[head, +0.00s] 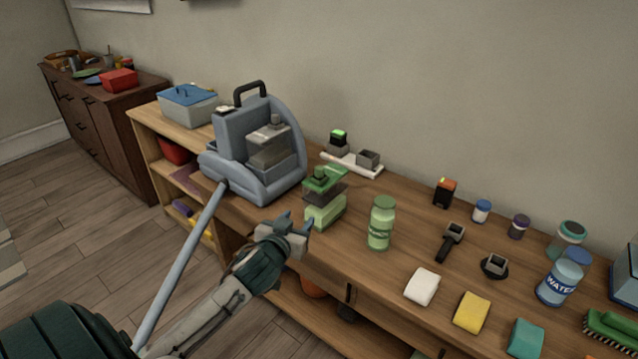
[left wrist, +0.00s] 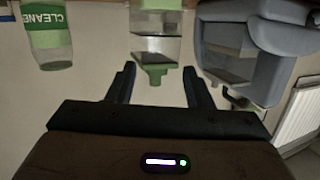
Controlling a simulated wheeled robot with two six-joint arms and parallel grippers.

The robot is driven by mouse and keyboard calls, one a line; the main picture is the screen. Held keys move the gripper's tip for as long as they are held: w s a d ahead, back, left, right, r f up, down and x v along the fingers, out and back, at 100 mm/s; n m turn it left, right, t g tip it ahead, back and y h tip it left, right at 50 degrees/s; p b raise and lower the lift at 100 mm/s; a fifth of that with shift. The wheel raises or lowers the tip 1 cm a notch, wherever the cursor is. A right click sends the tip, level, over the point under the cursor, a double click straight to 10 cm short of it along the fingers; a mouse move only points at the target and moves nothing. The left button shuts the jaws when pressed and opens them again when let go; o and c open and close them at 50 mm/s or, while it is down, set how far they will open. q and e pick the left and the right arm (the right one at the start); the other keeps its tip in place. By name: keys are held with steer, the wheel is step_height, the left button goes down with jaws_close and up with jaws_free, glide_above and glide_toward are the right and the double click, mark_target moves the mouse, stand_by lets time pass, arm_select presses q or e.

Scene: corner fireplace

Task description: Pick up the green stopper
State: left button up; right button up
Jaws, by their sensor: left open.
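The green stopper (head: 320,172) sits on top of a clear tank with a green lower part (head: 325,213), upright on the wooden bench. In the left wrist view, which looks upside down, the stopper (left wrist: 154,77) points down from the tank (left wrist: 155,45) and shows between my finger lines. My left gripper (head: 297,221) is open and empty, just left of and in front of the tank. It appears apart from the stopper. My right gripper is not in view.
A blue-grey cleaning machine (head: 253,150) stands left of the tank, its hose running down to the left. A green cleaner bottle (head: 381,224) stands close on the right. Sponges, brushes and small bottles fill the bench further right. A white charger tray (head: 350,165) lies behind.

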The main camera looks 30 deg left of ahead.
mark_target(317, 170)
arm_select(q)
steer(key=w+r, duration=0.2)
steer(key=w, duration=0.1)
steer(key=w+a+r+t+p, duration=0.1)
steer(key=w+r, duration=0.1)
steer(key=w, duration=0.1)
steer(key=w+a+r+t, duration=0.1)
steer(key=w+r, duration=0.1)
steer(key=w, duration=0.1)
steer(key=shift+a+r, duration=0.15)
steer(key=shift+r, duration=0.05)
steer(key=shift+w, duration=0.15)
steer(key=shift+p+x, duration=1.05)
steer(key=shift+x, duration=0.9)
steer(key=shift+w+t+h, duration=0.3)
steer(key=shift+w, duration=0.4)
steer(key=c, duration=1)
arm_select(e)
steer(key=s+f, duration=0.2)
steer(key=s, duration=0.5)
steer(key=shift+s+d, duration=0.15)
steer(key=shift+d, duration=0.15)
